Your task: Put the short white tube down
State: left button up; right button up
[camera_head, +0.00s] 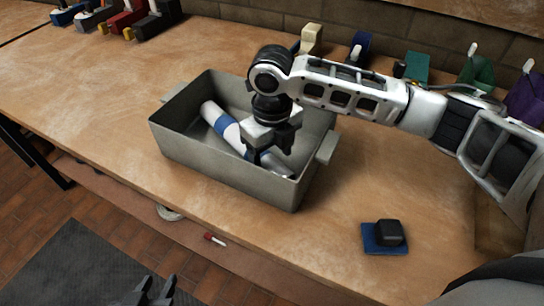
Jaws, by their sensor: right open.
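The short white tube (212,112) has a blue band and lies slanted inside the grey bin (225,175). Its upper left end shows clearly, and its middle is partly hidden by my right gripper. My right gripper (268,158) points down into the bin over the tube's lower right part, with its jaws open. I cannot tell whether the fingers touch the tube. My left gripper (155,290) is at the bottom edge of the view, low in front of the bench and away from the tube. Its two dark fingertips stand apart with nothing between them.
The bin stands on a wooden workbench (110,95). A small black block on a blue pad (372,240) lies at the front right. Coloured holders line the back edge against the wall. A red and white marker (214,239) lies below the front edge. The bench left of the bin is clear.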

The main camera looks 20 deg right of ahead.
notch_tip(320, 180, up, 11)
dwell(0.3)
jog(key=shift+f, duration=0.15)
